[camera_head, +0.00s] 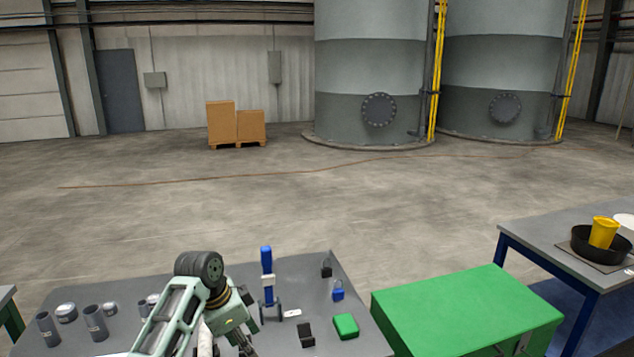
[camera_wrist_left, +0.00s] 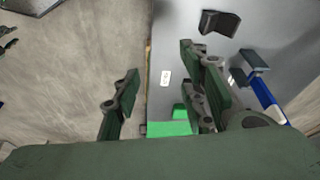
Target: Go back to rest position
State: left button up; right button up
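My left arm comes in from the lower left in the head view, over the grey table (camera_head: 300,270). Its left gripper (camera_head: 246,338) hangs low over the table, left of the blue-handled tool (camera_head: 267,262). In the left wrist view the two fingers of the left gripper (camera_wrist_left: 160,95) stand wide apart with nothing held between them. Below and beyond them are the table edge, a white tag (camera_wrist_left: 166,78) and a green block (camera_wrist_left: 168,129). The blue-handled tool also shows in the wrist view (camera_wrist_left: 266,98), right of the fingers. My right gripper is in neither view.
A black block (camera_head: 306,335), the green block (camera_head: 346,325) and a blue padlock (camera_head: 338,293) are on the table's right part. Grey cylinders (camera_head: 95,322) stand at left. A green cabinet (camera_head: 470,310) adjoins at right. Open floor (camera_head: 290,215) lies behind the table.

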pick_arm(q)
jog(key=s+f+n+y, duration=0.1)
jog(key=s+f+n, duration=0.1)
jog(key=s+f, duration=0.65)
jog(key=s+f+n, duration=0.3)
jog(key=s+f, duration=0.2)
jog(key=s, duration=0.6)
jog(key=s+a+r+n+t+y, duration=0.1)
jog(key=s+a+r+n, duration=0.15)
jog(key=s, duration=0.75)
jog(key=s+a+r+n+t+y, duration=0.1)
jog(key=s+a+n, duration=0.15)
jog(key=s, duration=0.75)
notch_tip(320, 180, down, 28)
jog(key=d+g+b, duration=0.1)
jog(key=g+b, duration=0.1)
jog(key=b, duration=0.1)
jog(key=s+a+f+g+b, duration=0.1)
jog(key=s+a+f+b, duration=0.1)
jog(key=s+f, duration=1.6)
jog(key=shift+a+f, duration=0.55)
jog(key=shift+f, duration=0.35)
